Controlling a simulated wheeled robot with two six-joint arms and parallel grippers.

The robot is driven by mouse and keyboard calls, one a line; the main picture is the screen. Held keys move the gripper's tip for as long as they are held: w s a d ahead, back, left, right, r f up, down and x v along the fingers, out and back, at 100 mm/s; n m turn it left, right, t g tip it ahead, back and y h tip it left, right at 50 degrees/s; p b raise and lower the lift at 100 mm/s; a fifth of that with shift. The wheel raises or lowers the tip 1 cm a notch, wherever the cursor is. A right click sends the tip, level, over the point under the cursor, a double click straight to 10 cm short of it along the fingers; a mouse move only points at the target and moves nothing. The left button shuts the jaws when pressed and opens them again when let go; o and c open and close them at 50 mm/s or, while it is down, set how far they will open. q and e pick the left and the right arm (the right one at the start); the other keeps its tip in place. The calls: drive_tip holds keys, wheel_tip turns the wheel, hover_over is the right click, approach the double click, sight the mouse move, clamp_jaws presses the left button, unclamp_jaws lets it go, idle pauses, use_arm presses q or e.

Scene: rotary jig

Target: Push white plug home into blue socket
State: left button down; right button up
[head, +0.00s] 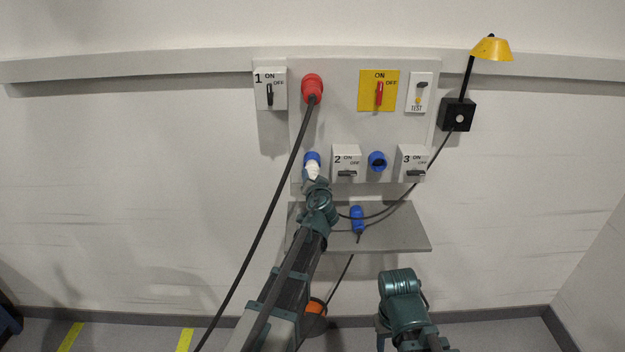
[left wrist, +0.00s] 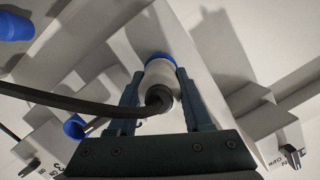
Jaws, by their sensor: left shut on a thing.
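The white plug (head: 312,170) is at the left blue socket (head: 312,158) on the lower edge of the wall panel. My left gripper (head: 314,182) is shut on the plug from below. In the left wrist view, the white plug (left wrist: 162,76) sits between the two fingers of my left gripper (left wrist: 158,88), with its front against the blue socket ring (left wrist: 158,57). A dark cable bends away from its back to the left. How deep the plug sits cannot be told. My right gripper is not visible; only my right arm shows at the bottom.
Switch box 2 (head: 346,163) stands close right of the socket, then a second blue socket (head: 377,161) and switch box 3 (head: 412,163). A grey shelf (head: 400,235) below holds a blue connector (head: 357,218). A red plug (head: 312,88) with a hanging cable is above.

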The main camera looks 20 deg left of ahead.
use_arm(q)
drive_tip(key=shift+r+x, duration=0.2)
drive_tip(key=shift+x, duration=0.9)
drive_tip(key=shift+c, duration=1.2)
unclamp_jaws()
drive_tip(key=shift+w, duration=0.1)
drive_tip(key=shift+d, duration=0.1)
drive_tip(key=p+v, duration=0.2)
drive_tip(key=v, duration=1.2)
drive_tip(key=shift+p, duration=0.3)
drive_tip(key=shift+f, duration=0.1)
